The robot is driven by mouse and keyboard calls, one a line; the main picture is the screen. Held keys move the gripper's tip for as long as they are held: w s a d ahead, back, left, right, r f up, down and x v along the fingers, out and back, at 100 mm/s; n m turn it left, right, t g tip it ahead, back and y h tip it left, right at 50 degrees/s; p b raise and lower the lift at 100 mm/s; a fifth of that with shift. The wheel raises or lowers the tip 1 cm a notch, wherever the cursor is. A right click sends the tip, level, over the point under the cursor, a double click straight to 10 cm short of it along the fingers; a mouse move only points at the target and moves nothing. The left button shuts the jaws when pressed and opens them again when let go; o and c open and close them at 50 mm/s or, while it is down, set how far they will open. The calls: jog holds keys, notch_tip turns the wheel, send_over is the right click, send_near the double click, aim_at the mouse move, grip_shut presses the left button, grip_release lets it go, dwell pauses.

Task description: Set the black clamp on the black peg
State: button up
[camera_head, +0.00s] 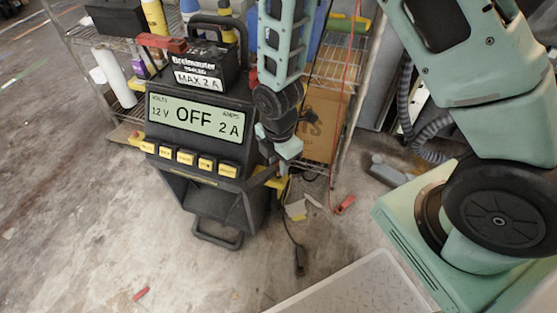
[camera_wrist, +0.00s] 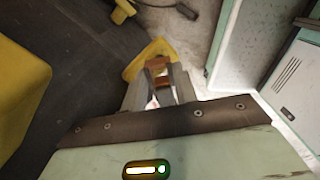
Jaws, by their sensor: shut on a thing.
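My gripper (camera_head: 279,147) is low beside the right side of the dark battery charger (camera_head: 205,195). It is shut on the black clamp; in the wrist view the copper-brown jaws of the black clamp (camera_wrist: 159,82) show between the grey fingers (camera_wrist: 158,92), and the rest is mostly hidden. A yellow peg bracket (camera_head: 275,179) sticks out from the charger's right side, just below the gripper. In the wrist view this yellow piece (camera_wrist: 148,54) is right at the fingertips. I cannot tell whether the clamp touches it.
A red clamp (camera_head: 163,43) is at the charger's upper left. A wire shelf rack (camera_head: 343,120) with a cardboard box (camera_head: 322,125) stands behind. A black cord end (camera_head: 300,262) and a small red object (camera_head: 345,205) lie on the floor. A pale tray (camera_head: 350,290) is in front.

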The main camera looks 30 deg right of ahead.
jog(key=shift+f+b, duration=0.8)
jog(key=shift+f, duration=0.75)
jog(key=o, duration=1.2)
jog(key=shift+c, duration=0.2)
jog(key=shift+r, duration=0.1)
notch_tip(320, 180, up, 17)
jog(key=p, duration=0.6)
jog(key=shift+r, duration=0.15)
jog(key=s+a+r+m+p, duration=0.1)
jog(key=s+a+r+m, duration=0.2)
jog(key=s+r+m, duration=0.5)
jog(key=s+a+r+m+p, duration=0.1)
jog(key=s+a+r+m, duration=0.2)
jog(key=s+r+m, duration=0.45)
notch_tip(320, 180, up, 21)
jog(key=s+n+p, duration=0.1)
jog(key=n+p, duration=0.1)
jog(key=p, duration=2)
jog(key=shift+s+a+r+y, duration=0.15)
jog(key=shift+s+y, duration=0.15)
